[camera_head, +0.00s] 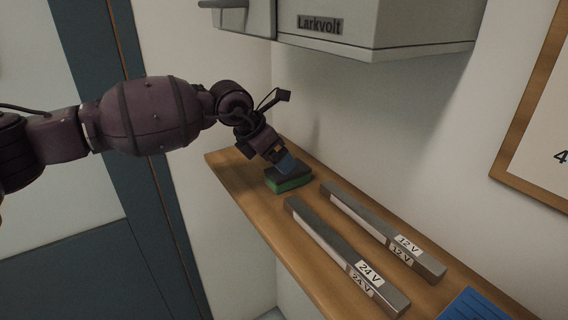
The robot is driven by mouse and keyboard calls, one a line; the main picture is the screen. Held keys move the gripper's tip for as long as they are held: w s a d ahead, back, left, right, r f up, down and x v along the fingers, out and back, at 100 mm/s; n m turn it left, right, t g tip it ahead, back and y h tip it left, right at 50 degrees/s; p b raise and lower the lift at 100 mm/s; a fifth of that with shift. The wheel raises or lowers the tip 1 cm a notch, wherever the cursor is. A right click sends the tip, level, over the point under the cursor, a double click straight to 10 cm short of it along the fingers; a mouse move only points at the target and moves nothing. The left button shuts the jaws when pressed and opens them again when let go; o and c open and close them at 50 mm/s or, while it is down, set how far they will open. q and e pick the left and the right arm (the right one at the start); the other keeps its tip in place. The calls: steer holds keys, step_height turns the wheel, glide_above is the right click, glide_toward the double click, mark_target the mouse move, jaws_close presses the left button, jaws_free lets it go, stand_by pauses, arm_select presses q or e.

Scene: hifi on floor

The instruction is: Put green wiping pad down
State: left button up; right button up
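The green wiping pad (291,184) has a dark upper layer and a green lower layer. It sits on the wooden shelf (237,177) near its far left end, and its underside appears to touch the wood. My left gripper (285,166) reaches down from the upper left, with its bluish fingertip at the top of the pad. The rest of the fingers are hidden behind the wrist, so I cannot see whether they grip the pad. My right gripper is not in view.
Two grey bars labelled 24 V (345,257) and 12 V (383,230) lie on the shelf to the right of the pad. A blue ribbed object (474,306) is at the lower right. A grey Larkvolt cabinet (330,27) hangs above. A framed sign (545,120) is on the right wall.

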arm_select(q)
steer(key=shift+v, duration=2.45)
steer(key=shift+s+a, duration=0.1)
